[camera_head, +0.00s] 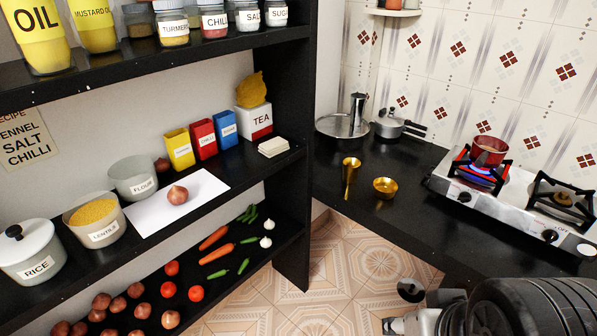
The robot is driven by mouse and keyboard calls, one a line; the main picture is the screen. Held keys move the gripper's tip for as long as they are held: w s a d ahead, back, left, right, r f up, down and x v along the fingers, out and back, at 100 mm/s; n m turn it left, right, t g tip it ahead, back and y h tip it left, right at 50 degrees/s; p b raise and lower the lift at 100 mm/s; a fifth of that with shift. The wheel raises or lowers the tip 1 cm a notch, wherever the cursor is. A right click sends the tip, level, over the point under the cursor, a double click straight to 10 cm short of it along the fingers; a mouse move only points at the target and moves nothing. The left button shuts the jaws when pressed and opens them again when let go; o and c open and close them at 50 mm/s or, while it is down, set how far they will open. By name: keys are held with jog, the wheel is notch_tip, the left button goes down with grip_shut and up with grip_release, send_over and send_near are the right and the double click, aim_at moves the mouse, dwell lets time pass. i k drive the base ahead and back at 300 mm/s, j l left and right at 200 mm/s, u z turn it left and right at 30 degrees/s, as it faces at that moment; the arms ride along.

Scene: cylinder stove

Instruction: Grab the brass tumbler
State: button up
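A tall, narrow brass tumbler (350,174) stands on the black counter, left of a low brass bowl (385,187). The two are apart, and nothing holds the tumbler. My gripper (402,309) shows only partly at the bottom right, beside the dark rounded links of my arm. Its two finger ends look spread apart with floor tiles showing between them, so it appears open and empty. It is well below the tumbler in the picture and not touching it. The rest of the gripper is cut off or hidden by the arm.
A steel pan with a steel cup (358,108) and a pressure cooker (392,124) stand behind the tumbler. A gas stove (500,205) with a lit burner under a red pot (489,150) is at right. A black shelf upright (291,200) stands at left.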

aim_at(351, 165)
jog(key=i+j+z, duration=0.15)
jog(key=i+z, duration=0.25)
jog(key=i, duration=0.2)
jog(key=i+j+z, duration=0.35)
jog(key=i, duration=0.25)
jog(key=i+j+z, duration=0.4)
jog(key=i+j, duration=0.1)
jog(key=i, duration=0.05)
